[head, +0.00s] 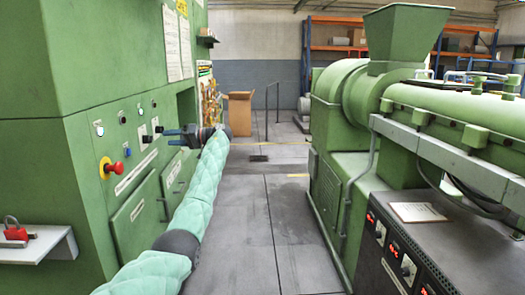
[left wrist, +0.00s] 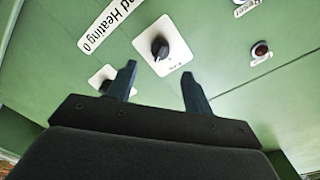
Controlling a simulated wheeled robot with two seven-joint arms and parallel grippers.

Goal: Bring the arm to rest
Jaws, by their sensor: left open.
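My left arm (head: 200,185), in a pale green padded sleeve, reaches forward in the head view. My left gripper (head: 172,136) is at its far end, pointing left toward the green control cabinet (head: 85,85). In the left wrist view the gripper (left wrist: 158,85) is open, with nothing between its two dark fingers. A black rotary knob (left wrist: 160,47) on a white plate lies beyond the fingertips on the green panel. A second knob (left wrist: 104,82) is partly hidden behind the left finger. My right gripper is out of view.
The cabinet carries a red emergency button (head: 105,168) and a grey shelf (head: 40,243) with a red padlock (head: 15,232). A green extruder (head: 400,110) with a dark control box (head: 400,245) stands on the right. The floor aisle (head: 265,215) between is clear, with a cardboard box (head: 240,110) farther back.

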